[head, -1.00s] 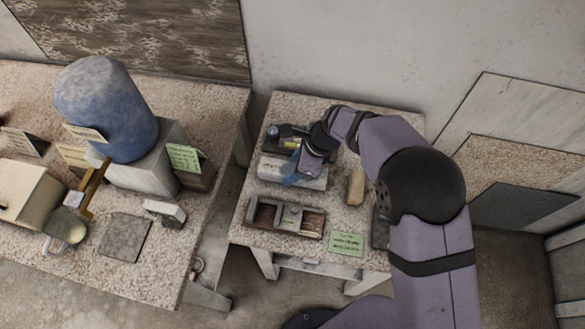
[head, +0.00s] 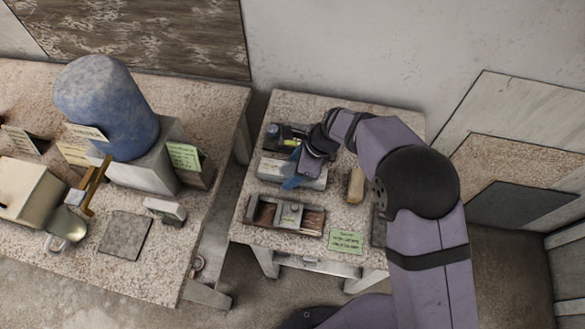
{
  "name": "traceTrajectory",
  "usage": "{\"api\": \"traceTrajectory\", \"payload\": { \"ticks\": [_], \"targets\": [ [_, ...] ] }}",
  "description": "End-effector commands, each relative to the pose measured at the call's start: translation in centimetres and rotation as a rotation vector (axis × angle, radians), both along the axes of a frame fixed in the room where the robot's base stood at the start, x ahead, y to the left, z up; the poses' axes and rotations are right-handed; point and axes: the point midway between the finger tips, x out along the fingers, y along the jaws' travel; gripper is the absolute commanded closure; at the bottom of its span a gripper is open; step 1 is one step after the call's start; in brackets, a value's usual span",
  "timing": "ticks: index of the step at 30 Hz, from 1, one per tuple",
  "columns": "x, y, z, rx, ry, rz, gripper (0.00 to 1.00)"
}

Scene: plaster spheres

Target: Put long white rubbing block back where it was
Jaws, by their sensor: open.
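A long pale white block (head: 270,169) lies on the small speckled table, behind the divided tray. It appears to be the long white rubbing block, but its middle is partly hidden by my gripper. My gripper (head: 291,182) is open, with its blue fingertips pointing down at the block's front side. I cannot tell from this angle whether the fingers touch the block.
A divided tray (head: 256,214) lies in front of the block. A tan block (head: 356,184) stands to its right, a green card (head: 346,241) near the front edge. Dark items with a blue-capped piece (head: 272,131) lie behind. A larger table (head: 160,262) stands left across a gap.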

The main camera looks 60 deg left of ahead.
Motion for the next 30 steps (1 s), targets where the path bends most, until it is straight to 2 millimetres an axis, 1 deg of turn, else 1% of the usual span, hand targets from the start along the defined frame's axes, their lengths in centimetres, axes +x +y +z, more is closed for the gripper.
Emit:
{"api": "traceTrajectory", "payload": {
  "ticks": [5, 8, 11, 21, 25, 30],
  "targets": [
    [0.2, -0.1, 0.8, 0.001, 0.000, 0.000, 0.42],
    [0.5, -0.4, 1.7, 0.003, -0.002, 0.000, 0.42],
    [0.9, -0.8, 3.0, 0.004, -0.002, -0.001, 0.42],
    [2.5, -2.4, 8.6, 0.003, -0.002, -0.002, 0.42],
    [2.9, -2.8, 10.1, 0.003, -0.002, 0.000, 0.42],
    [3.2, -3.2, 11.1, 0.001, -0.001, 0.000, 0.42]
  ]
}}
